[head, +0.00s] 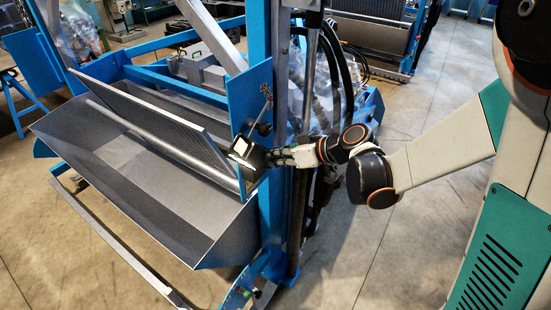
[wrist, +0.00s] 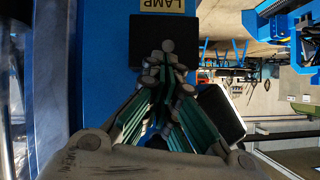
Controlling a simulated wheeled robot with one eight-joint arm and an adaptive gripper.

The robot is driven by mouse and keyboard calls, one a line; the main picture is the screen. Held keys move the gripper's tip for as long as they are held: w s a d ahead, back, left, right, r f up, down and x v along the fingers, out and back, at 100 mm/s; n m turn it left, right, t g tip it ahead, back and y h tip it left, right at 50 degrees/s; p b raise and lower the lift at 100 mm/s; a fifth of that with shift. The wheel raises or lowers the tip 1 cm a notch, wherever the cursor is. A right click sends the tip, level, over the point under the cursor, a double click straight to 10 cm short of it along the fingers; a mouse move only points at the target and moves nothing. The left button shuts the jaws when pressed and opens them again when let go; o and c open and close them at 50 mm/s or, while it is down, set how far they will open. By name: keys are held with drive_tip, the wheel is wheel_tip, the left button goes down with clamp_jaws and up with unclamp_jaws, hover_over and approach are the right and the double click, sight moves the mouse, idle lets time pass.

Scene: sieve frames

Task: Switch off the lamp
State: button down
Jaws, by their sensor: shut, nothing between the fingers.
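A label reading LAMP (wrist: 162,5) is on the blue post, directly above a black box (wrist: 150,30) in the wrist view. My gripper (wrist: 168,58) is shut and empty, its fingertips in front of the lower part of that box. Whether they touch it I cannot tell. In the head view my gripper (head: 275,157) is at the blue post, just right of a small dark lamp housing with a bright white face (head: 241,148).
The blue post (head: 258,50) carries a metal lever (head: 266,100) above my gripper. A grey metal trough (head: 140,185) with a slanted grille lies left of the post. Black hoses (head: 335,75) hang behind. The concrete floor (head: 410,255) at right is clear.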

drive_tip(key=shift+s+d+f+t+y+b, duration=0.1)
drive_tip(key=shift+d+f+t+y+b, duration=0.2)
drive_tip(key=shift+b, duration=0.65)
drive_tip(key=f+t+y+b, duration=0.1)
drive_tip(key=b, duration=0.3)
drive_tip(key=s+d+f+t+y+b, duration=0.1)
drive_tip(key=y+b, duration=0.1)
drive_tip(key=b, duration=0.2)
